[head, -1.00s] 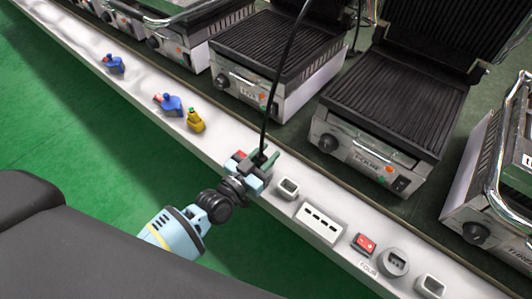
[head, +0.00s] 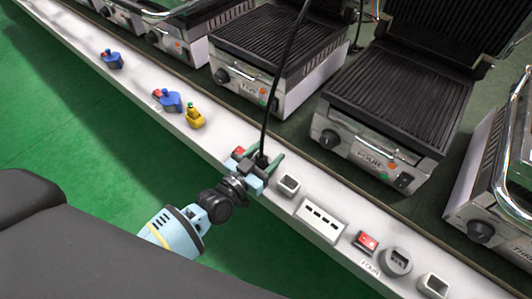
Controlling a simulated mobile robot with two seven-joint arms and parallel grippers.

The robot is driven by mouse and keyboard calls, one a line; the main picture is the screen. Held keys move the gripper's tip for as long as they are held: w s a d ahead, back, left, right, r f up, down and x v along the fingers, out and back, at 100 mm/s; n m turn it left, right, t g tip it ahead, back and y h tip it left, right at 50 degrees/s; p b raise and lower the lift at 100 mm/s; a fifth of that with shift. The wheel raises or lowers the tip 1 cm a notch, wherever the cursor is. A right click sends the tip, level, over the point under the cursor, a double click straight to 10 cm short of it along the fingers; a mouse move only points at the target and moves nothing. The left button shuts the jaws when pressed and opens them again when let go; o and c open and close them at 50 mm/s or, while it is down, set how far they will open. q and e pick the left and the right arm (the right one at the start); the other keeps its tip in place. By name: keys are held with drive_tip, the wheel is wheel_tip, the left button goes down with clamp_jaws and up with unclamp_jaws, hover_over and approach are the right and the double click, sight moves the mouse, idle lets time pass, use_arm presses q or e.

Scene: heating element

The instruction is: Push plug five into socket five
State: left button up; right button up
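My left gripper (head: 264,164) comes in from the lower left and is over the white ledge. A dark plug (head: 261,160) is between its green-tipped fingers, with a black cable (head: 268,105) rising from it. The fingers look closed on the plug. The gripper and plug hide the ledge under them, so I cannot tell whether the plug is in a socket. I cannot read a label for socket five. My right gripper is not in view.
A red switch (head: 238,151) is just left of the gripper. To its right are a grey square socket (head: 288,184), a white multi-slot outlet (head: 321,219), a red switch (head: 366,242) and a round socket (head: 396,261). Contact grills, one marked FOUR (head: 362,155), stand behind.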

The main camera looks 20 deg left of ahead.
sight(259, 162)
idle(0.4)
use_arm(q)
drive_tip(key=v, duration=0.2)
drive_tip(key=shift+s+a+f, duration=0.1)
drive_tip(key=shift+s, duration=0.15)
drive_tip(key=v, duration=0.4)
drive_tip(key=shift+p, duration=0.3)
drive_tip(key=shift+s+a, duration=0.15)
drive_tip(key=shift+s, duration=0.5)
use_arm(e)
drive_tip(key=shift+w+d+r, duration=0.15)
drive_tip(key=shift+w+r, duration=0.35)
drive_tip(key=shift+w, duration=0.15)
